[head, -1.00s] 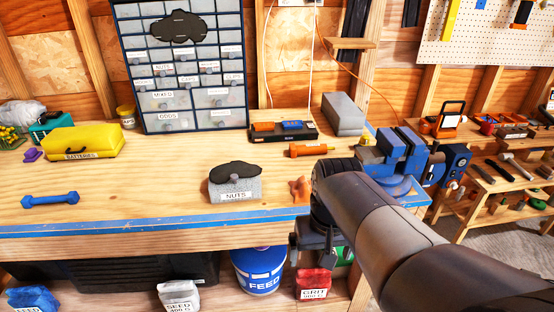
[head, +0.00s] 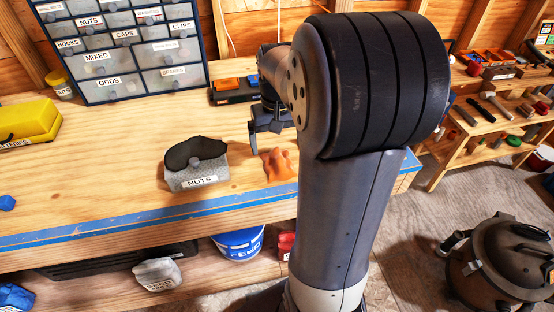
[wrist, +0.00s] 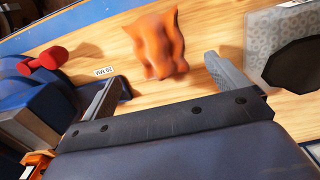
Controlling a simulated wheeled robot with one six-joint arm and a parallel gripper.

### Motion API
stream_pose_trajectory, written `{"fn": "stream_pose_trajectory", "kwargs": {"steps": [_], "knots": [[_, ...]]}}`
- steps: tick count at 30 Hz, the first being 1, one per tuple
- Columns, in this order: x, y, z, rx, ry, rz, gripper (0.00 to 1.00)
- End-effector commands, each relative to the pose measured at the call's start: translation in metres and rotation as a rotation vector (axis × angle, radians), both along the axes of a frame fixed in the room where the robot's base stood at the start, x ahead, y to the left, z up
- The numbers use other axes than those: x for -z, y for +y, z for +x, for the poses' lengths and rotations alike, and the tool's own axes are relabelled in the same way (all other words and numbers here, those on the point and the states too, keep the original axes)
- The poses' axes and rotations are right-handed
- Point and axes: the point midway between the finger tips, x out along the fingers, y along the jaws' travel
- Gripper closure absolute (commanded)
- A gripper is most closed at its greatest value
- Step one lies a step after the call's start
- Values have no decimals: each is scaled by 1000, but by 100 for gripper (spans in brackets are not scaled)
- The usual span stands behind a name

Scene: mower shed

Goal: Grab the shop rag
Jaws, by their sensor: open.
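The shop rag (head: 279,164) is a crumpled orange cloth on the wooden workbench, right of the NUTS drawer. In the wrist view the rag (wrist: 157,44) lies beyond the gap between the fingers, apart from them. My gripper (head: 268,128) hangs over the bench just behind the rag in the head view, partly hidden by my arm. In the wrist view my gripper (wrist: 160,82) is open and empty, with a finger on each side of the rag's line.
A blue vise (wrist: 40,100) is close to the left finger. A small "20 MM" label (wrist: 104,72) lies on the bench. A vacuum (head: 505,255) stands on the floor.

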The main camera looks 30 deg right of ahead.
Motion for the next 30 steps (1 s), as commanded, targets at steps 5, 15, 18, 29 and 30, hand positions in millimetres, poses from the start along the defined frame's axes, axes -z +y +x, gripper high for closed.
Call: {"fn": "stream_pose_trajectory", "kwargs": {"steps": [5, 15, 18, 29, 30], "knots": [[14, 0, -2, 0, 4, 1, 6], [55, 0, -3, 0, 0, 0, 6], [56, 0, -3, 0, -1, 0, 6], [56, 0, -3, 0, -1, 0, 25], [56, 0, -3, 0, -1, 0, 28]]}}
